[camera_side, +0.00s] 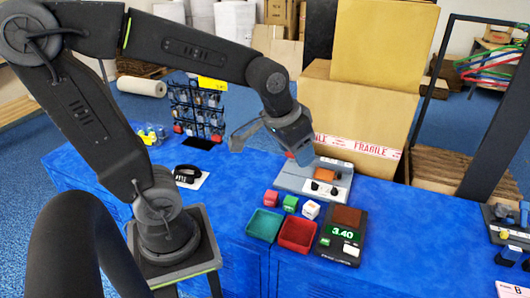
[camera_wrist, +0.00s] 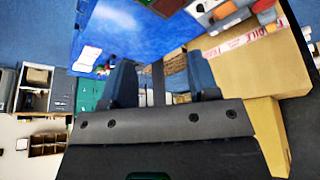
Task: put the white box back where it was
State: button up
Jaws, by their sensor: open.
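A small white box (camera_side: 311,209) with faint red marks sits on the blue table, right of a green box (camera_side: 290,203) and a pinkish-red box (camera_side: 271,198). It stands just behind the red tray (camera_side: 297,234). My gripper (camera_side: 272,146) is above the back part of the table, higher than the white box and behind it. In the wrist view my gripper (camera_wrist: 161,78) shows two dark fingers spread apart with nothing held between them. I cannot pick out the white box in the wrist view.
A green tray (camera_side: 264,225) is beside the red one. A grey device (camera_side: 298,178) stands behind the boxes. Large cartons (camera_side: 365,110) rise behind the table. A dark rack (camera_side: 197,108) is at back left.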

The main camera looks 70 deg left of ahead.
jog(key=s+d+r+m+t, duration=0.1)
jog(key=s+d+r, duration=0.1)
jog(key=s, duration=0.6)
jog(key=shift+d+r, duration=0.35)
